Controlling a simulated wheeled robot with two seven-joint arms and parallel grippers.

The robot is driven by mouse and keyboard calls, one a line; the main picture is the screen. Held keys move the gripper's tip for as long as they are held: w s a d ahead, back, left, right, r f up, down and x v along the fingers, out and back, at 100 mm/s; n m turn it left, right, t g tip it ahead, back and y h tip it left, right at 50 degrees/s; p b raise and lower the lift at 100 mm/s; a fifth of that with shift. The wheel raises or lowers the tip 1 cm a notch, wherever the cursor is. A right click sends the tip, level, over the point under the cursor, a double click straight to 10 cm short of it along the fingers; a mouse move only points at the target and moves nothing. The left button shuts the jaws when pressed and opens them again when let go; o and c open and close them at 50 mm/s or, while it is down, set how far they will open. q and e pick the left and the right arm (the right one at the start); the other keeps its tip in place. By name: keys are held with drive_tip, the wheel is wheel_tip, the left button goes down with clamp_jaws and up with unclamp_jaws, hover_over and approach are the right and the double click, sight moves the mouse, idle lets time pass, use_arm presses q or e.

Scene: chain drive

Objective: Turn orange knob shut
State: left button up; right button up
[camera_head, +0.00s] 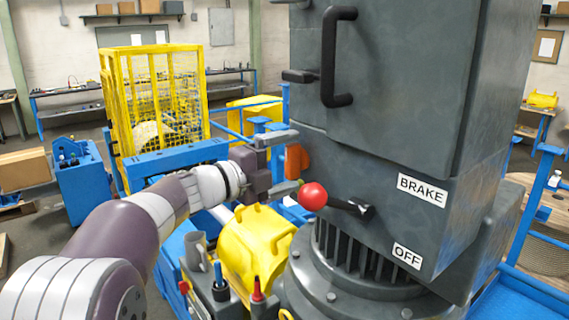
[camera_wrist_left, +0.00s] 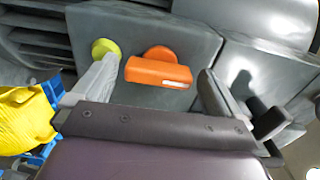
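The orange knob (camera_head: 297,160) is on the left side face of the grey machine housing. In the left wrist view the knob (camera_wrist_left: 158,72) shows as a flat orange bar on a round orange base, with a small pale mark. My left gripper (camera_head: 284,162) is open, one finger above and one below the knob in the head view. In the left wrist view its fingers (camera_wrist_left: 153,84) stand apart on either side of the knob, with visible gaps. I cannot tell how far the tips are from the panel. My right gripper is not in view.
A red ball lever (camera_head: 313,196) sticks out close to the lower finger, near the BRAKE (camera_head: 422,190) and OFF (camera_head: 407,256) labels. A yellow cover (camera_head: 255,245) lies below. A yellow mesh cage (camera_head: 150,100) stands behind.

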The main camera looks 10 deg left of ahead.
use_arm(q)
drive_tip(key=shift+s+a+f, duration=0.1)
drive_tip(key=shift+a, duration=0.05)
drive_tip(key=b+v, duration=0.5)
drive_tip(key=v, duration=0.7)
drive_tip(key=shift+b, duration=0.35)
drive_tip(key=shift+s+a, duration=0.1)
drive_tip(key=shift+s, duration=0.05)
